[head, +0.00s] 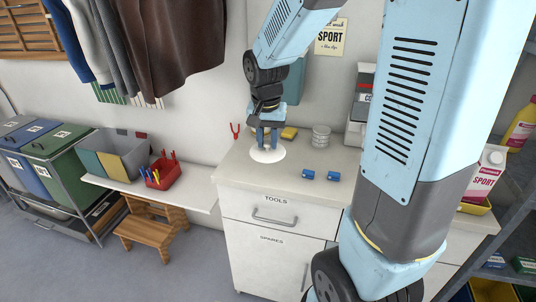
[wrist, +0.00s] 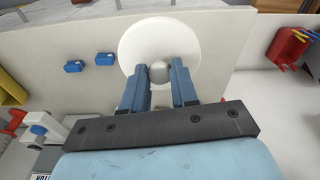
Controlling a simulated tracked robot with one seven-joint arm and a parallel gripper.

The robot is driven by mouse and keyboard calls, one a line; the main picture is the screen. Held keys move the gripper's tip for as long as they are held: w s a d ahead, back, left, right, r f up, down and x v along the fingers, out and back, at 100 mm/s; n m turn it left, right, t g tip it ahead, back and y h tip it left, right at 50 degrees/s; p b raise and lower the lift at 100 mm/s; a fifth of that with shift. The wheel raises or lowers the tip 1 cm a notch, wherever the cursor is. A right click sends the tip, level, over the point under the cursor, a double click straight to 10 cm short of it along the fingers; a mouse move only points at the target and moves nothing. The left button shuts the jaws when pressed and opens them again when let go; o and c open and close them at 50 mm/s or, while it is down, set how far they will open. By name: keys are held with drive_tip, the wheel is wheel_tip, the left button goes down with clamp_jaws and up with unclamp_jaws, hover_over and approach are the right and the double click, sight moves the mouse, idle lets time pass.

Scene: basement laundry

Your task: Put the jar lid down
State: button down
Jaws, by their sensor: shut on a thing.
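The jar lid (head: 267,154) is a white round disc with a grey knob. It is level, at the left part of the pale counter (head: 265,180); I cannot tell whether it touches the surface or hangs just above it. My gripper (head: 266,140) points down with its blue fingers shut on the knob. In the wrist view the lid (wrist: 135,45) fills the upper middle, and the fingers (wrist: 159,78) stand on both sides of the knob. The underside of the lid is hidden.
Two small blue items (head: 308,174) lie right of the lid. A yellow sponge (head: 289,133) and a ribbed clear container (head: 321,136) stand behind it. Red pliers (head: 235,130) are at the back left. A red caddy (head: 164,174) sits on a lower shelf. The counter's front left is clear.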

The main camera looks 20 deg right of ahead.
drive_tip(key=w+d+f, duration=0.1)
drive_tip(key=w+f, duration=0.3)
drive_tip(key=w, duration=0.1)
drive_tip(key=w+d+f, duration=0.1)
drive_tip(key=w+f, duration=0.1)
drive_tip(key=shift+w+d+f, duration=0.15)
drive_tip(key=shift+d+f, duration=0.05)
drive_tip(key=shift+d, duration=0.15)
drive_tip(key=shift+w+d+f, duration=0.2)
drive_tip(key=shift+w+f, duration=0.3)
drive_tip(key=shift+f, duration=1.7)
drive_tip(key=shift+f, duration=0.1)
drive_tip(key=c, duration=0.9)
unclamp_jaws()
drive_tip(key=shift+o, duration=0.2)
